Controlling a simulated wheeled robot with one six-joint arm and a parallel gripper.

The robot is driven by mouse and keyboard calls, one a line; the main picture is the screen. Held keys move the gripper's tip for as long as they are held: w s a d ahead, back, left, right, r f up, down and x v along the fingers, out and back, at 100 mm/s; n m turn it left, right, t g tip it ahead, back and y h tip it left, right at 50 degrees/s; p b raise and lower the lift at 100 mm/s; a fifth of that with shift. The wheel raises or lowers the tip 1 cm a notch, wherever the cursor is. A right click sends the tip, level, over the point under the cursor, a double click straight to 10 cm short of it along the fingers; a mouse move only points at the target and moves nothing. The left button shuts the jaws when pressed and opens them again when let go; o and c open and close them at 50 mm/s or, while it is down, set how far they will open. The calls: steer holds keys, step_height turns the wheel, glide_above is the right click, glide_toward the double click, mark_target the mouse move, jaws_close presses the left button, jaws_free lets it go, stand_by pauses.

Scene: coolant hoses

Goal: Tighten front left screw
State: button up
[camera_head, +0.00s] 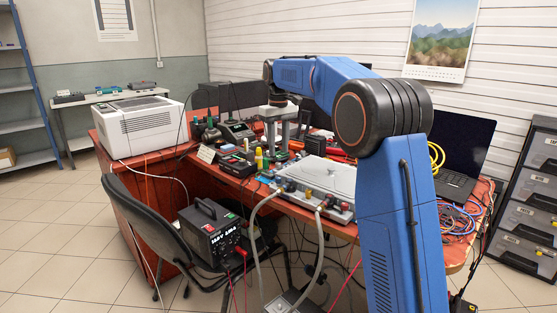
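A light grey flat metal unit (325,177) lies on the red desk, with dark and red fittings along its front edge. Two grey hoses, a left hose (256,225) and a right hose (318,250), hang from that front edge toward the floor. The screws are too small to make out, including the front left one. My blue arm reaches from the right over the desk. My gripper (277,125) points down behind the unit's back left corner, apart from it. Its fingers are small and blend with the tools behind, so their opening is unclear.
A white printer (142,125) stands on the desk's left end. A black power supply (210,232) and a dark chair (150,220) are in front. A laptop (461,160) and coiled cables (455,222) lie at right. Tools crowd the desk behind the unit.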

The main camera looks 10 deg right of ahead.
mark_target(279, 163)
steer(key=shift+f, duration=2.55)
steer(key=shift+c, duration=0.3)
jaws_close()
